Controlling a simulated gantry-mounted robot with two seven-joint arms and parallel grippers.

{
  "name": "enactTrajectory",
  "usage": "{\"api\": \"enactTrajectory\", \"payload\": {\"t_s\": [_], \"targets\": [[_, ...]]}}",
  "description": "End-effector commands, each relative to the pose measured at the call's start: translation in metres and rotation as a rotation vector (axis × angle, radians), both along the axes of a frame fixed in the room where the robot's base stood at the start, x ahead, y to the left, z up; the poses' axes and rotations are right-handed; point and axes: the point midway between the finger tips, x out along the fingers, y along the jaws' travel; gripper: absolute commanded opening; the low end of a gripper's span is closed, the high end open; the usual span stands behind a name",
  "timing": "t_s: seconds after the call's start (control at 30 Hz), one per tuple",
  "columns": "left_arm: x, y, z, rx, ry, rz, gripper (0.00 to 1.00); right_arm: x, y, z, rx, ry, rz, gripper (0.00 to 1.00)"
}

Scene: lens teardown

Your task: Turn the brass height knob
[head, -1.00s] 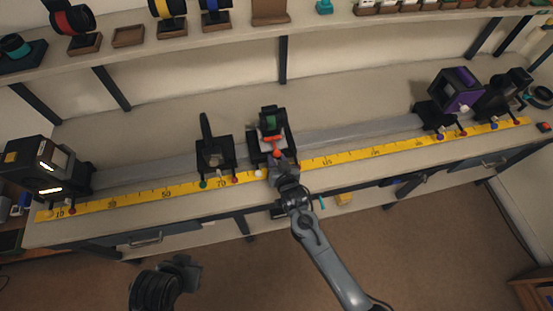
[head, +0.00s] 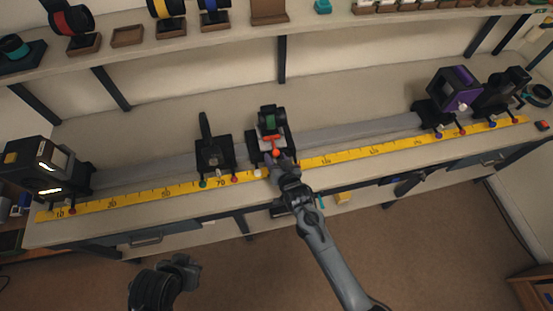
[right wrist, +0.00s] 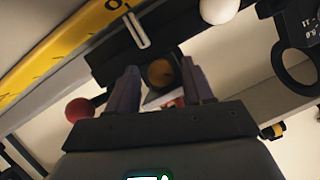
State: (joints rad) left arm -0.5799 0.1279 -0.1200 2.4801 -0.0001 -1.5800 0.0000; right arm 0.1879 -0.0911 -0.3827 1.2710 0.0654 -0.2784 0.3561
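The brass height knob (right wrist: 160,73) is a round, dull brass face on a dark carriage in the right wrist view. My right gripper (right wrist: 161,86) is open, with one dark finger on each side of the knob. Small gaps show between the fingers and the knob; I cannot tell any contact. In the head view my right gripper (head: 280,163) is at the front of the middle carriage (head: 271,134), which carries a green and red part; the knob cannot be made out there. My left arm's end (head: 170,280) is low at the bottom left, its fingertips unclear.
A yellow scale (head: 340,156) runs along the bench front beside a grey rail. Another black carriage (head: 213,154) stands just left. Purple-faced equipment (head: 455,88) stands far right.

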Motion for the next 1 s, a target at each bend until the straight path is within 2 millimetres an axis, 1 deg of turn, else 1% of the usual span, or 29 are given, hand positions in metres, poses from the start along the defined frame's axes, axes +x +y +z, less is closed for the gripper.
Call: {"api": "enactTrajectory", "payload": {"t_s": [0.33,0.47,0.67,0.9,1.0], "targets": [[0.0,-0.002,0.001,-0.011,0.0,0.007,0.0,0.0,0.0,0.001,-0.001,-0.001,0.0,0.59],[0.0,-0.003,0.003,-0.014,0.0,0.009,0.0,-0.006,-0.002,0.003,0.0,0.001,0.0,0.59],[0.0,-0.003,0.009,-0.013,0.0,0.008,0.0,-0.029,-0.01,0.012,0.0,0.0,0.0,0.59],[0.0,-0.002,0.015,-0.008,0.0,0.005,0.0,-0.065,-0.022,0.027,-0.001,0.001,0.0,0.59],[0.0,-0.001,0.017,-0.004,0.001,0.002,0.0,-0.077,-0.026,0.032,0.0,0.0,0.0,0.59]]}}
